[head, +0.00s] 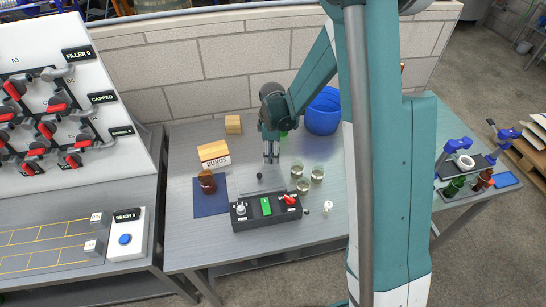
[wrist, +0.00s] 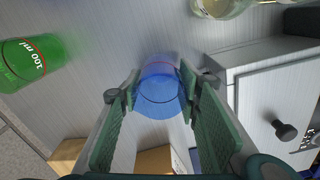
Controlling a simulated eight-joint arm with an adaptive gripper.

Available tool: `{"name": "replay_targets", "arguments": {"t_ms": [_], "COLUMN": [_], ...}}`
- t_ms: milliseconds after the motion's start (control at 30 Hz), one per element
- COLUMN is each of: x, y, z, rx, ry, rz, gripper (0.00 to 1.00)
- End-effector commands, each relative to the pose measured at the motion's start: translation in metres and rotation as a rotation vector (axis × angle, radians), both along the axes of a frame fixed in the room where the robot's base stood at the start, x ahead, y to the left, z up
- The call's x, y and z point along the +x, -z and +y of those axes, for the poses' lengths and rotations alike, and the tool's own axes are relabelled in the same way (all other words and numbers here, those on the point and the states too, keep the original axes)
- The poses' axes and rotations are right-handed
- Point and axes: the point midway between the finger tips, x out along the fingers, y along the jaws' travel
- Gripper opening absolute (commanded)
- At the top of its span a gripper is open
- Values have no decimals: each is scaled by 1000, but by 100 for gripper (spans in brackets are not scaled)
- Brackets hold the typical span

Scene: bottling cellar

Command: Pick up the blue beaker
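The blue beaker (wrist: 158,88) is see-through, with a red line and a dark line round it. In the wrist view it stands between the tips of my gripper (wrist: 160,88), one finger on each side. The fingers are apart; I cannot tell whether they touch its sides. In the head view my gripper (head: 271,158) points down over the middle of the table, and I cannot make out the blue beaker there. A green beaker (wrist: 30,62) marked 100 ml lies to the left in the wrist view; it shows behind my gripper in the head view (head: 284,134).
A grey box with a black knob (wrist: 285,130) is close on the right in the wrist view. Clear glasses (head: 318,173) stand right of my gripper, a switch box (head: 265,219) in front. A blue bucket (head: 322,112) and bungs box (head: 214,153) stand behind; an amber bottle (head: 207,183) is left.

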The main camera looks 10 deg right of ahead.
Motion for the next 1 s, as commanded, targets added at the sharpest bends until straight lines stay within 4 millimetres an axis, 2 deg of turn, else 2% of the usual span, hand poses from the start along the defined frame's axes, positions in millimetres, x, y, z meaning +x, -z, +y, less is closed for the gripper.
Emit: {"name": "replay_targets", "arguments": {"t_ms": [367, 567, 1000], "x": [0, 0, 0], "y": [-1, -10, -62], "z": [0, 0, 0], "rx": [0, 0, 0], "ry": [0, 0, 0], "rz": [0, 0, 0], "gripper": [22, 22, 22]}}
